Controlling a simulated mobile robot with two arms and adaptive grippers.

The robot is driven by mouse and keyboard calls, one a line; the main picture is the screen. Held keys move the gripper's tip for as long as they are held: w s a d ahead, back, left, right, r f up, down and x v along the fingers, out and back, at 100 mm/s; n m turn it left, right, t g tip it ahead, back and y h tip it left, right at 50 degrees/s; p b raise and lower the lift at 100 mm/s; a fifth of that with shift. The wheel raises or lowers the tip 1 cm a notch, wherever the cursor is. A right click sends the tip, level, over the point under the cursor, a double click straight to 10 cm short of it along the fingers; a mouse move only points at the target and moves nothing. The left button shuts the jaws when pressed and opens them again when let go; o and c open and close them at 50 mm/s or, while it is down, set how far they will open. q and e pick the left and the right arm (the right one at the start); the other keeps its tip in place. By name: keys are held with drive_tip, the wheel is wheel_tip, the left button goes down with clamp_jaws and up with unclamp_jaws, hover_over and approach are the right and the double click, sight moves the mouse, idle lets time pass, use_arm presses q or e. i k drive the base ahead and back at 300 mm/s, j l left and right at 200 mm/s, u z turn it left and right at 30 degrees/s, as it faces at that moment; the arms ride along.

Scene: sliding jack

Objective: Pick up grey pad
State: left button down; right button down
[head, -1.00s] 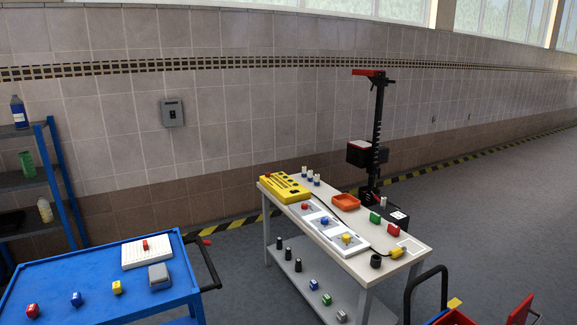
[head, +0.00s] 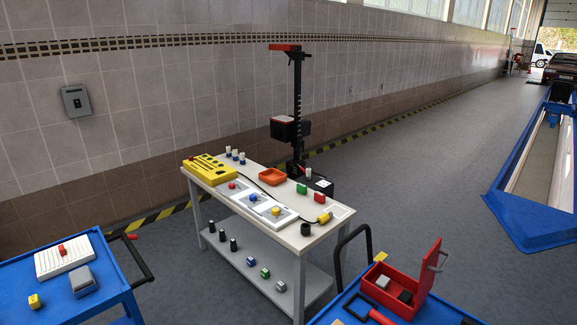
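I see several grey blocks that could be the grey pad, and I cannot tell which one it is. A small grey block (head: 281,286) sits on the lower shelf of the white table (head: 305,241), beside a green block (head: 265,273) and a blue block (head: 251,261). A light grey block (head: 382,282) lies in the open red toolbox (head: 402,305), next to a black one (head: 405,296). A larger grey block (head: 83,281) sits on the blue cart (head: 103,248) at left. Neither of my grippers is in view.
A black-handled blue cart holding the red toolbox stands at bottom right. A black column (head: 297,110) stands behind the white table. A blue floor-mounted lift (head: 530,222) is at far right. Grey floor is open between the table and the lift.

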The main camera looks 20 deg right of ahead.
sight(383, 281)
drive_tip(key=z, duration=1.5)
